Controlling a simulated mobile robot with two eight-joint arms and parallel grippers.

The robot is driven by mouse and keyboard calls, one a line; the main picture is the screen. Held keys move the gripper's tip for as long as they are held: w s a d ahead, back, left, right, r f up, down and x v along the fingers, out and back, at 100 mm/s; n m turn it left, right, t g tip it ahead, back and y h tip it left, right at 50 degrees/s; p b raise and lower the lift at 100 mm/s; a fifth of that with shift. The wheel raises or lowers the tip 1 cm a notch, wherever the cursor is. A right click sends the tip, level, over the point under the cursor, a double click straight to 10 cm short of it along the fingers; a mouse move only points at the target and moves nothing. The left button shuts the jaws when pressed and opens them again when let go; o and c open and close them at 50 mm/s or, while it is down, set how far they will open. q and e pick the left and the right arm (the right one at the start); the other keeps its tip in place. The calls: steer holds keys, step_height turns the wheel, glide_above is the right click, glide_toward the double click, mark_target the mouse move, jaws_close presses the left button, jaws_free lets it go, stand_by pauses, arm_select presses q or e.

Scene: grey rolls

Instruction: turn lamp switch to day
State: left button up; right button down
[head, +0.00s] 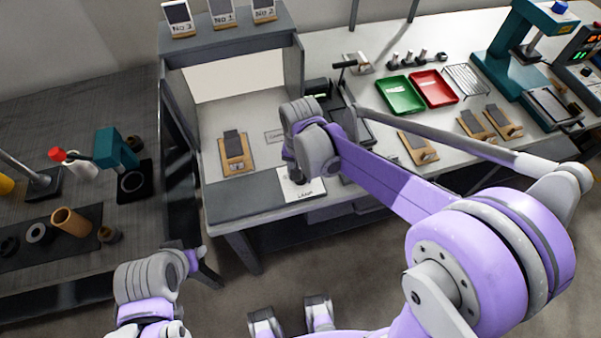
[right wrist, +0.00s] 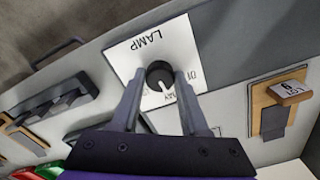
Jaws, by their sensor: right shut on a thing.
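The lamp switch is a round black knob (right wrist: 160,75) on a white plate (right wrist: 128,58) marked LAMP. The plate also shows in the head view (head: 299,189), at the front edge of the bench. The knob's white mark points down in the right wrist view, towards lettering that seems to read DAY. Other lettering on the plate is partly hidden. My right gripper (right wrist: 160,78) is shut on the knob, a finger on each side; my wrist mostly hides it in the head view. My left gripper (head: 196,262) hangs low, away from the bench, its jaws unclear.
A wooden block with a dark piece (head: 235,152) lies left of the switch. A green tray (head: 400,96) and a red tray (head: 434,89) sit further back. A dark side table (head: 70,120) with tools stands at left. Open floor lies in front of the bench.

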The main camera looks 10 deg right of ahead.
steer(key=shift+m, duration=0.5)
steer(key=shift+c, duration=2)
jaws_free()
step_height(320, 180, up, 11)
steer(key=shift+p, duration=0.45)
steer(key=shift+f, duration=0.1)
steer(key=s+d+f+n+t+p, duration=0.1)
steer(key=s+d+n+t, duration=0.1)
steer(key=s, duration=0.5)
steer(key=s+d+f+n+t+p, duration=0.1)
steer(key=s+d+f+n+t, duration=0.1)
steer(key=s, duration=0.5)
steer(key=d+n+t, duration=0.1)
steer(key=d+n, duration=0.1)
steer(key=shift+s+d+f, duration=0.2)
steer(key=shift+d+f, duration=0.05)
steer(key=shift+d, duration=0.1)
